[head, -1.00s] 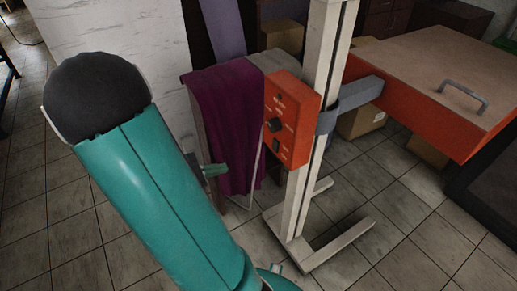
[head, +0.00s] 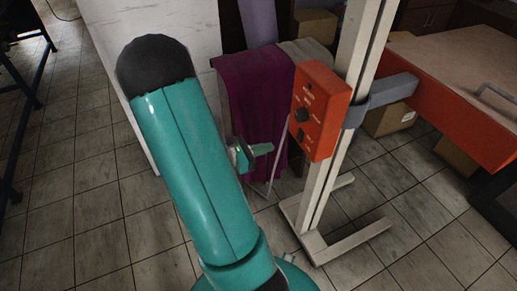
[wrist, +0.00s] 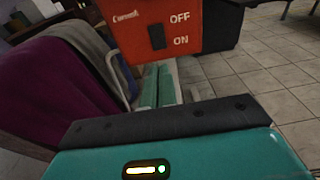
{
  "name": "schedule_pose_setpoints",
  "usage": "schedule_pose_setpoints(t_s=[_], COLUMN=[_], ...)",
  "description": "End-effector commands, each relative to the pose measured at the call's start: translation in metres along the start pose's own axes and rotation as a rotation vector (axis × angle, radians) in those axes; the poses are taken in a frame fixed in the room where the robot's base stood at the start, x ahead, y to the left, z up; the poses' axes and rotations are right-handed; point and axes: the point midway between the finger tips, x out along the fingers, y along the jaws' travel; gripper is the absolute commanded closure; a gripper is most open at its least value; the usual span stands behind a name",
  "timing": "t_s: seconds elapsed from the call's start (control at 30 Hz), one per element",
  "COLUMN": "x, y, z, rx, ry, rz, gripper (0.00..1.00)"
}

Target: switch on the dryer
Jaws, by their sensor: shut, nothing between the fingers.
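The dryer's orange control box (head: 320,112) is fixed to a white upright post. It has a dark knob (head: 302,115) and a small dark switch (head: 300,135) below it. In the wrist view the dark rocker switch (wrist: 157,36) sits on the orange panel (wrist: 190,12), beside the printed OFF and ON, with OFF above ON. My gripper (head: 268,149) is shut and empty, a little left of the box and near the switch's height. In the wrist view my gripper's teal fingers (wrist: 158,80) lie side by side below the panel, with the tips close to its lower edge.
The white base legs (head: 345,240) lie on the tiled floor. A purple cloth (head: 250,95) hangs behind my gripper. Boxes stand behind the post.

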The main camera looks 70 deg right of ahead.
Motion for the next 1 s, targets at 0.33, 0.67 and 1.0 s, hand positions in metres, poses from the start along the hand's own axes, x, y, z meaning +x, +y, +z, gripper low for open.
schedule_pose_setpoints(t_s=[0.33,0.67,1.0], x=[0.068,0.092,0.093], y=[-0.001,0.000,0.000], z=[0.000,0.001,0.000], rx=[0.000,0.002,0.000], ry=[0.000,-0.001,-0.008], rz=[-0.005,0.000,0.000], gripper=[1.00,1.00,1.00])
